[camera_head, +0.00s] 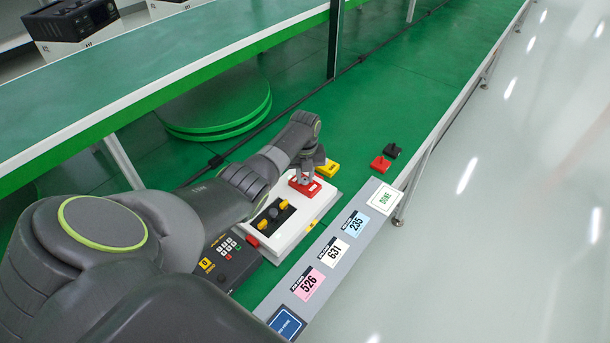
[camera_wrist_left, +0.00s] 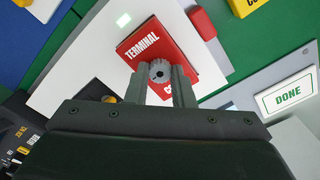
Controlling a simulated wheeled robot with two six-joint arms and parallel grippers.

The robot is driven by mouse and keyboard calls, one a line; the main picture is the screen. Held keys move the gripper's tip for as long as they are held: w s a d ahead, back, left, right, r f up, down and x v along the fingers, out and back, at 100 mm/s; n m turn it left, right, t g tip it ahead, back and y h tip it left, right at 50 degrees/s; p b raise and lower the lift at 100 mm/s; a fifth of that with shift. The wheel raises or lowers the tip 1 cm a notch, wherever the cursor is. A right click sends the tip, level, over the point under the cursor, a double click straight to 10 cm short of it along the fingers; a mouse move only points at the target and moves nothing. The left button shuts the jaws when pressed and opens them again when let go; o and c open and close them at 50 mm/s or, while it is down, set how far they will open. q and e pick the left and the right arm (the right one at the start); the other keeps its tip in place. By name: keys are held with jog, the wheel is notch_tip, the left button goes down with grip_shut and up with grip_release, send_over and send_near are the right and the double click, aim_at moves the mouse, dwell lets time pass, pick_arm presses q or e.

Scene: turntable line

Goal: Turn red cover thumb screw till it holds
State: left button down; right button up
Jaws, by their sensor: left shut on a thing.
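The red cover (camera_head: 300,187), marked "TERMINAL" in the left wrist view (camera_wrist_left: 140,45), lies on the white box (camera_head: 291,236) at its far end. A grey ridged thumb screw (camera_wrist_left: 160,71) with a dark centre stands at the cover's near edge in the left wrist view. My left gripper (camera_head: 306,175) is over the red cover. Its two fingers (camera_wrist_left: 161,84) are shut on the thumb screw, one on each side. The screw is too small to make out in the head view, and its lower part is hidden. My right gripper is in neither view.
A yellow part (camera_head: 329,168) lies just beyond the box. A red part (camera_head: 380,163) and a black part (camera_head: 393,151) lie farther right. A keypad unit (camera_head: 227,261) stands left of the box. A grey strip holds number cards and a DONE card (camera_head: 384,198).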

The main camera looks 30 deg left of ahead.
aim_at(305, 179)
pick_arm(q)
jog(key=c, duration=1.4)
grip_release()
jog(key=shift+w+r, duration=0.2)
jog(key=shift+r, duration=0.1)
jog(key=shift+o, duration=0.8)
jog(key=shift+s+f, duration=0.1)
jog(key=shift+s, duration=0.05)
jog(key=shift+r, duration=0.4)
notch_tip(305, 179, up, 17)
jog(key=b, duration=0.1)
jog(key=shift+f, duration=0.2)
